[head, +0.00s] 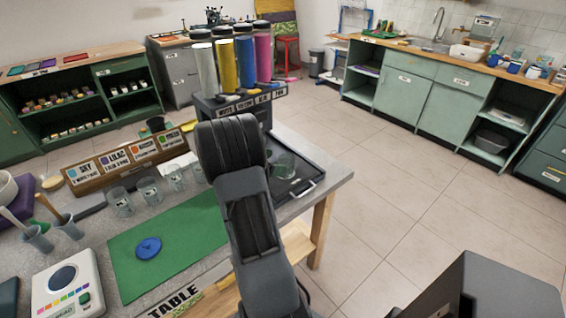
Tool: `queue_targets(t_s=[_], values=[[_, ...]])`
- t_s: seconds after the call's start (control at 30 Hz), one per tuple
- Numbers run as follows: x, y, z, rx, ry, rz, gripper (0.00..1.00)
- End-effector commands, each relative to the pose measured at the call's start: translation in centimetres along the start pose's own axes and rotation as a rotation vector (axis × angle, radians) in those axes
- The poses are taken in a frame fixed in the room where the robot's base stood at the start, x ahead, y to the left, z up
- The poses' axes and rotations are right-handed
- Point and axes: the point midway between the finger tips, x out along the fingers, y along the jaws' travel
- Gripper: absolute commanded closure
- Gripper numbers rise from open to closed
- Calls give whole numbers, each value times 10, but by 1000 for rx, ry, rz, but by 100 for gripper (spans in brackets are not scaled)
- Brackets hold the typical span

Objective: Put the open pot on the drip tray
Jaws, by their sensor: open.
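A clear, greenish glass pot (285,165) without a lid shows just right of my arm. It appears to stand on the dark drip tray (309,174), which has a pale handle at its near right corner. The tray lies below the colour dispensers at the table's right end. A blue lid (148,248) lies on the green mat. Several clear open pots (122,202) stand in a row behind the mat. My arm crosses the middle of the picture and covers part of the tray. My gripper is hidden behind the arm, so its contact with the pot cannot be seen.
Dispensers with white, yellow, blue and pink tubes (263,57) rise behind the tray. A wooden label rack (130,160) stands behind the pots. A white scale (68,285) and grey cups (38,238) are at left. The green mat (190,235) is mostly clear. Open floor lies right.

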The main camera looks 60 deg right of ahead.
Motion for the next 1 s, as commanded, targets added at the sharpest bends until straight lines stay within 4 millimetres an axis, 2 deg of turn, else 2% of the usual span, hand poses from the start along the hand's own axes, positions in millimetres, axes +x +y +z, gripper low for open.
queue_targets(t_s=[0.1, 0.3, 0.67, 0.77, 0.87, 1.0], values=[[-24, 0, 0, 0, -1, 4, 7], [-53, 0, 0, 1, 0, 2, 7], [-73, -2, 0, 14, 13, 3, 7], [-91, -14, -2, 93, 87, 12, 7], [-128, -39, -10, 251, 248, 19, 7], [-190, -90, -31, 524, 562, -18, 7]])
